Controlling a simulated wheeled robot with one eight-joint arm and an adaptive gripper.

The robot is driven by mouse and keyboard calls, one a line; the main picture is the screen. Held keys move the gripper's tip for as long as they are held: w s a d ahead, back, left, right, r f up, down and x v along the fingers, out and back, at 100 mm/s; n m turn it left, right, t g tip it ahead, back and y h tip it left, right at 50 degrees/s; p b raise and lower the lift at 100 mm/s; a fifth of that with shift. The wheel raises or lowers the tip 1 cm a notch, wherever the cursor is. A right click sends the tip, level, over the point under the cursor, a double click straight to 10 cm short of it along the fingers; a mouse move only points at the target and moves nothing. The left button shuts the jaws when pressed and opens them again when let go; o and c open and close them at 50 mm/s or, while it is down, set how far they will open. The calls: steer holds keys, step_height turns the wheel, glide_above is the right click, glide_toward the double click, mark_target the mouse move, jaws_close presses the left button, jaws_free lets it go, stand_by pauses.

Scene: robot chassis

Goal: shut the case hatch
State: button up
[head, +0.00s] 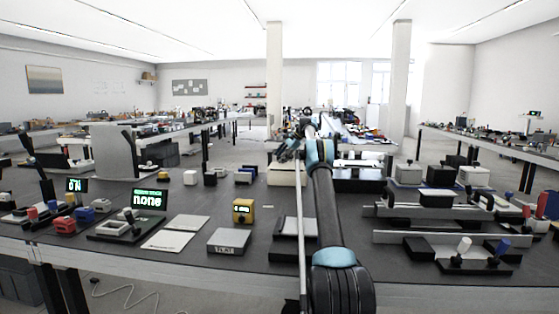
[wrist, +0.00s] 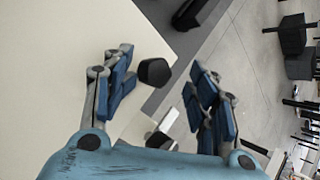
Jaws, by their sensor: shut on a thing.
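A pale cream panel (wrist: 60,60) fills the left of the wrist view; I take it to be the case hatch, though its hinge and outline are not fully shown. A dark rounded knob (wrist: 155,72) shows at its edge, between the two blue-padded fingers of my gripper (wrist: 165,95). The fingers are around the knob; the exact contact is hard to see. In the head view my gripper (head: 291,148) is at the far side of the bench, above a low cream box (head: 286,174), probably the case. My arm hides part of it.
Grey floor (wrist: 260,60) shows beyond the bench in the wrist view.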

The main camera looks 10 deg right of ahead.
steer(key=shift+d+f, duration=0.15)
steer(key=shift+d, duration=0.3)
steer(key=shift+d+r, duration=0.35)
steer(key=shift+d, duration=0.05)
steer(key=v, duration=0.3)
steer(key=shift+s+r, duration=0.1)
steer(key=shift+r, duration=0.45)
steer(key=shift+s+d, duration=0.3)
steer(key=shift+d, duration=0.2)
steer(key=shift+s+d, duration=0.35)
steer(key=shift+d, duration=0.2)
steer(key=s+d, duration=0.1)
steer(key=d, duration=0.2)
steer(key=s+d, duration=0.1)
steer(key=d, duration=0.1)
steer(key=s+d, duration=0.1)
steer(key=d, duration=0.2)
steer(key=shift+s+d, duration=0.3)
steer(key=shift+d, duration=0.05)
steer(key=shift+s, duration=0.1)
